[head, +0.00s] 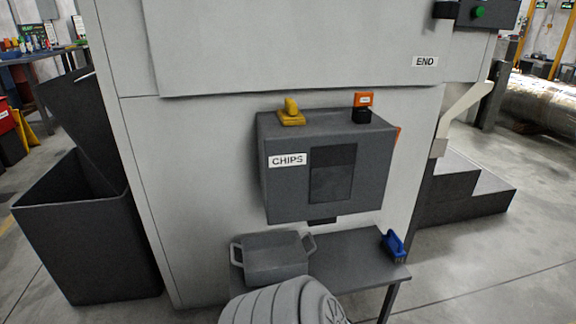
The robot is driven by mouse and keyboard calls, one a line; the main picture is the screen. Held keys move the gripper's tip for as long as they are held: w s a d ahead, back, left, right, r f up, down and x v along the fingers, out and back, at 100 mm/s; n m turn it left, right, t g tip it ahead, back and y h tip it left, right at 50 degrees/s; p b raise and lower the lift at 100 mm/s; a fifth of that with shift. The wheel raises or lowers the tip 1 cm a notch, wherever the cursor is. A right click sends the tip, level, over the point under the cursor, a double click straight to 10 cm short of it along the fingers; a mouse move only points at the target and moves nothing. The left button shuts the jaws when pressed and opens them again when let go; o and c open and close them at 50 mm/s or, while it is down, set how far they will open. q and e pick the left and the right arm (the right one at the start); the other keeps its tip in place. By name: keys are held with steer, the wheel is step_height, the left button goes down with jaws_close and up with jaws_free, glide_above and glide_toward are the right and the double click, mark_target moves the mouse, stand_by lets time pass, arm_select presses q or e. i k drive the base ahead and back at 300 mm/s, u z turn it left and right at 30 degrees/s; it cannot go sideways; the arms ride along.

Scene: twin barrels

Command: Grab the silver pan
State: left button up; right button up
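A grey rectangular pan (273,259) with a loop handle on each of its left and right sides sits on the left part of a low dark grey table (350,262). It looks dull grey rather than bright silver. Its lower front edge is partly hidden by a grey ribbed, rounded shape at the bottom of the head view. Neither of my grippers is in view, and nothing is touching the pan's handles.
A dark box labelled CHIPS (285,190) is on the machine wall above the table. A blue brush-like item (394,245) is at the table's right end. A large dark bin (85,240) stands left, grey steps (465,190) right. Floor at the right front is clear.

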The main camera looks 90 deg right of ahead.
mark_target(276, 258)
steer(key=z, duration=2.95)
steer(key=i, duration=1)
